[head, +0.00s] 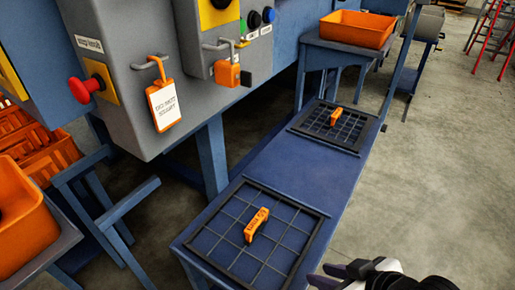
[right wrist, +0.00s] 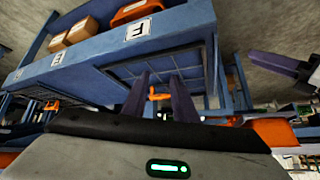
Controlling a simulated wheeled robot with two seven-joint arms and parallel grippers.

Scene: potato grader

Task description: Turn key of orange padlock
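The orange padlock (head: 228,73) hangs from a metal hasp on the grey control box, upper middle of the head view. A small dark piece (head: 246,78), perhaps its key, sticks out at its right side; it is too small to be sure. My right gripper (head: 328,276) is at the bottom of the head view, far below and right of the padlock. In the right wrist view its two purple fingers (right wrist: 160,88) are apart with nothing held. Another purple-fingered gripper (right wrist: 272,63), apparently my left, shows at the right of that view; its opening is unclear. The head view does not show it.
An orange-edged white tag (head: 163,103) hangs on another hasp beside a red knob (head: 83,88). Two grid screens with orange handles (head: 256,224) (head: 336,116) lie on the blue bench (head: 290,165). Orange bins stand left (head: 25,225) and at the back (head: 357,30).

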